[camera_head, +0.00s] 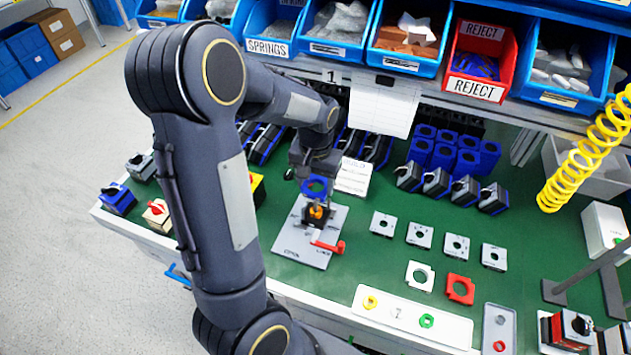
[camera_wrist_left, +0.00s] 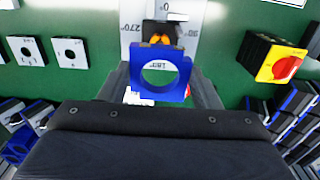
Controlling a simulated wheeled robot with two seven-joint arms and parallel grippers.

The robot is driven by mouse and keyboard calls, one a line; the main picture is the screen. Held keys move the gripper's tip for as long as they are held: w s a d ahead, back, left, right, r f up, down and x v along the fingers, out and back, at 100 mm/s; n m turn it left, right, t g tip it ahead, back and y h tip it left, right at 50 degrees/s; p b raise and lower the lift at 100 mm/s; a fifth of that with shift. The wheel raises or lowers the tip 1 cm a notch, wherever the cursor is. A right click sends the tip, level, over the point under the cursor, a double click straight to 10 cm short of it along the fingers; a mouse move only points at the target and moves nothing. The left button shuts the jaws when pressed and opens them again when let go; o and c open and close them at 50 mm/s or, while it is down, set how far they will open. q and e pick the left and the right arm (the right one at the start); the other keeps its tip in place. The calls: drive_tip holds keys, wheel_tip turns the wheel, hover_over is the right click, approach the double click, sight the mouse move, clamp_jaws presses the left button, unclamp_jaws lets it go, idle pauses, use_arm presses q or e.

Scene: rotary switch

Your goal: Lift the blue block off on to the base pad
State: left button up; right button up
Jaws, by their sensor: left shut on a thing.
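The blue block (camera_head: 315,181), a square piece with a round hole, is in my left gripper (camera_head: 317,170). In the left wrist view the block (camera_wrist_left: 140,92) sits between the fingers, its hole facing the camera. The gripper is shut on it. In the head view the block appears just above a black-and-orange switch mechanism (camera_head: 317,213) on the grey base pad (camera_head: 290,245). The wrist view shows the orange part (camera_wrist_left: 162,36) beyond the block, so the two look apart. Dial numbers on the pad show around and through the hole. My right gripper is not in view.
A red handle (camera_head: 328,246) lies on the pad's right side. Grey square plates (camera_head: 419,234) stand to the right, with a white tray of coloured rings (camera_head: 412,319) in front. Black switch bodies (camera_head: 436,183) line the back. Green mat is bare between them.

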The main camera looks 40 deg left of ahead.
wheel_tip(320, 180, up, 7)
drive_tip(key=p, duration=0.6)
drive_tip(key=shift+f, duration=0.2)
idle(0.5)
idle(0.5)
